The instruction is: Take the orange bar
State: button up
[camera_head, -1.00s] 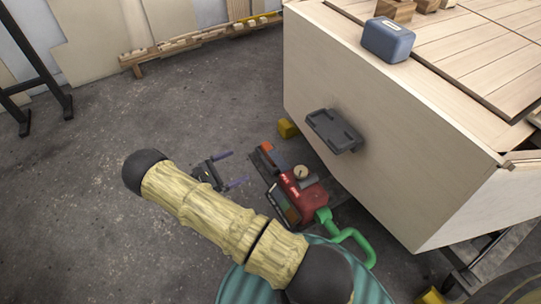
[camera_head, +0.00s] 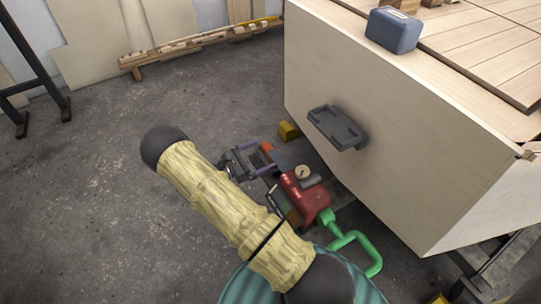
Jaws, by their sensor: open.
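The orange bar (camera_head: 266,146) is a small orange block at the far end of a dark tray beside a red device (camera_head: 307,196); only part of it shows past my gripper. My gripper (camera_head: 267,156), with two purplish fingers, is open, and its fingertips are at the near left side of the bar. I cannot tell whether the fingers are around the bar or above it.
The plywood hull (camera_head: 390,175) stands close on the right, with a dark bracket (camera_head: 337,127) on its side. A yellow block (camera_head: 288,131) sits at its foot. A green handle (camera_head: 352,240) is at the front. Floor (camera_head: 110,200) at left is clear.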

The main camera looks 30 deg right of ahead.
aim_at(271, 151)
jog(key=d+b, duration=0.2)
jog(key=d, duration=0.1)
jog(key=d+b, duration=0.1)
jog(key=shift+w+d+f+b, duration=0.1)
jog(key=shift+d+f+b, duration=0.2)
jog(key=shift+d+f, duration=0.1)
jog(key=shift+d, duration=0.15)
jog(key=shift+r, duration=0.15)
jog(key=shift+w, duration=0.1)
jog(key=c, duration=0.8)
jog(key=shift+r, duration=0.15)
notch_tip(271, 151, up, 10)
jog(key=p, duration=0.6)
